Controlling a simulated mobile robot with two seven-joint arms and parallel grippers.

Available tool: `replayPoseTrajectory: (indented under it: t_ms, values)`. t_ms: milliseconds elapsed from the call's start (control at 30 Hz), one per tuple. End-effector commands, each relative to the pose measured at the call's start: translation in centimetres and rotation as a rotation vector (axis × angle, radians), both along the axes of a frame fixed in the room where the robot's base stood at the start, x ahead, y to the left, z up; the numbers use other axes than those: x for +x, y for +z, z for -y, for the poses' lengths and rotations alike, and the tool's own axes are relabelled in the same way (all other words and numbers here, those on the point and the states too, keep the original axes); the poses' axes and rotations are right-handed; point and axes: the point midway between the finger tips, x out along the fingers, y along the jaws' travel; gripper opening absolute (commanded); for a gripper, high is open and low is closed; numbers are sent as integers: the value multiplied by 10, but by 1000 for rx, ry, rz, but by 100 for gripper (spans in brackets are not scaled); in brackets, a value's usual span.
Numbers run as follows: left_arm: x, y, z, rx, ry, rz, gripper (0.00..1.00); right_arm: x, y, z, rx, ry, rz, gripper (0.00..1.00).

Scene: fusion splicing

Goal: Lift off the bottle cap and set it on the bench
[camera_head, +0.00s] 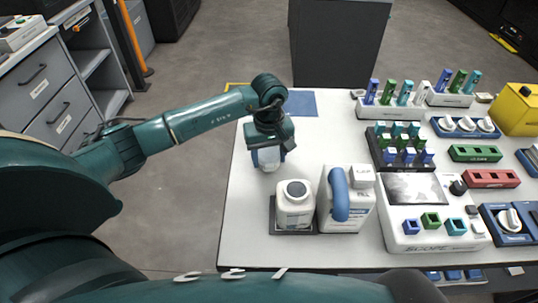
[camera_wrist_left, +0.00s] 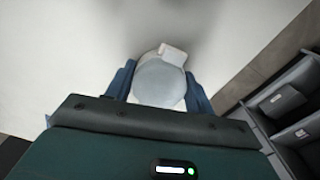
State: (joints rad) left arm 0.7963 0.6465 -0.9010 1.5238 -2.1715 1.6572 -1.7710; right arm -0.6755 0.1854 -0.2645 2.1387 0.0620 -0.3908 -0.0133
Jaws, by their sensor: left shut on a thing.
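My left gripper (camera_head: 268,154) points down over the left part of the white bench. Its blue fingers are shut on a pale, whitish cap (camera_head: 268,159), which is at or just above the bench top; I cannot tell if it touches. In the left wrist view the cap (camera_wrist_left: 160,82) is round with a small tab on its far edge, between the two fingers. The white bottle (camera_head: 294,206) stands upright on a dark tray, in front and to the right of the gripper. My right gripper is not in view.
A white jug (camera_head: 329,211) with a blue handle stands right beside the bottle. A blue mat (camera_head: 300,103) lies at the back. The bench (camera_head: 250,225) is bare left of the bottle.

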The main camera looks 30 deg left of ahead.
Motion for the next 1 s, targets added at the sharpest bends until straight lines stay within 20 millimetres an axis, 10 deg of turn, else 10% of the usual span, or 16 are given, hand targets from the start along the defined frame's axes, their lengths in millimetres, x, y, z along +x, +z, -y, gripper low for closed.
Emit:
replayPoseTrajectory:
  t_ms: [400, 433, 700, 1000]
  values:
    - [0, 0, 0, -1, 1, 1, 33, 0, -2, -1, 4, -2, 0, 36]
    - [0, 0, 0, -1, 1, 1, 54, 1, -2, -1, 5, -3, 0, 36]
    - [0, 0, 0, 0, 1, 0, 76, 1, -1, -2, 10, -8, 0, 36]
    - [0, 1, 0, 0, 1, 0, 79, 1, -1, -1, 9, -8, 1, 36]
